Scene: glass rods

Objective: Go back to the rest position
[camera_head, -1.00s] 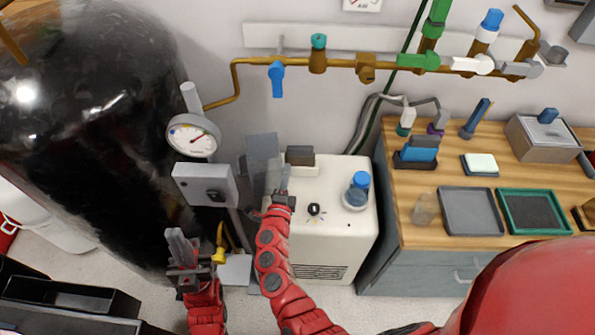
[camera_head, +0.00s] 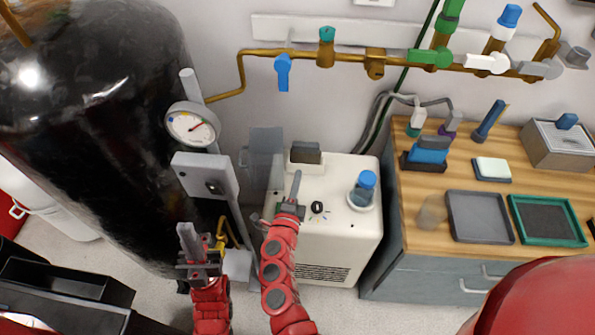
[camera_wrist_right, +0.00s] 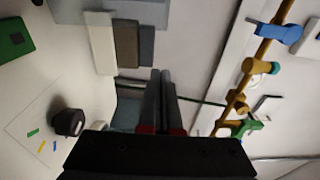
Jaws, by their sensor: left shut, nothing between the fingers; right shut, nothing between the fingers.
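My left gripper (camera_head: 188,238) is shut and empty, low in the head view, in front of the grey box on the post below the gauge. My right gripper (camera_head: 296,186) is shut and empty above the white cabinet (camera_head: 345,240), left of its black knob (camera_head: 317,207). In the right wrist view its closed fingers (camera_wrist_right: 161,85) point toward the wall, and the black knob (camera_wrist_right: 68,122) shows to the lower left. I see no object in either gripper.
A black tank (camera_head: 95,130) with a gauge (camera_head: 192,125) stands at left. A blue-capped jar (camera_head: 363,190) is on the cabinet. A wooden bench (camera_head: 420,190) at right holds a grey tray (camera_head: 479,217) and a green-rimmed tray (camera_head: 515,222). A brass pipe (camera_head: 345,57) runs along the wall.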

